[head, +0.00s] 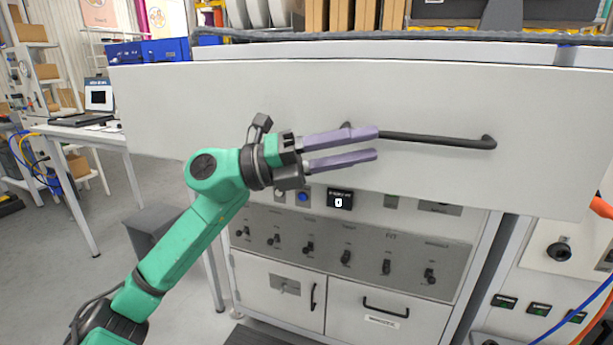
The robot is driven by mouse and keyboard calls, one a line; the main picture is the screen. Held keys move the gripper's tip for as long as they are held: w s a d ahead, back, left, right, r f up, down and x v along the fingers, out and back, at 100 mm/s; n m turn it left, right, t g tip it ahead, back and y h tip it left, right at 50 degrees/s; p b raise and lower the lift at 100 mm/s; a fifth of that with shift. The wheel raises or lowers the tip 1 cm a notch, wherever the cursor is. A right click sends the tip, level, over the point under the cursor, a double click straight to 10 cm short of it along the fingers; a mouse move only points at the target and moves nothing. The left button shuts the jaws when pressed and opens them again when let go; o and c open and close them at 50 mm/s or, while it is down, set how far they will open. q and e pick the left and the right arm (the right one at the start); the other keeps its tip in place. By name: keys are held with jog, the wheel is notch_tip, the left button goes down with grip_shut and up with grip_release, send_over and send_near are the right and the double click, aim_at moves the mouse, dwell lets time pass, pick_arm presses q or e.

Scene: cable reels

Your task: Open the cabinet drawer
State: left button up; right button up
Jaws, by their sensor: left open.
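The drawer front (230,100) is a wide white panel across the upper cabinet (460,262). It overhangs the grey switch panel below and looks set forward of it; the drawer's inside is not visible. Its black bar handle (440,139) runs across the middle right of the panel. My left gripper (376,144) is open, with two purple fingers pointing right. The upper finger overlaps the handle's left part and hides some of it. I cannot tell whether the finger touches the handle. The handle's right part is clear of the fingers. My right gripper is not in view.
Below the drawer are a switch panel (365,262) and lower doors with black handles (385,312). A thick dark cable (300,39) lies along the cabinet top. A white table (85,133) stands at the left, with open floor (130,200) beside it. Blue and orange cables hang at the right.

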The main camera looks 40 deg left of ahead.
pick_arm(q)
jog(key=b+v, duration=0.3)
jog(key=v, duration=0.4)
jog(key=shift+a, duration=0.25)
jog(key=shift+s, duration=0.15)
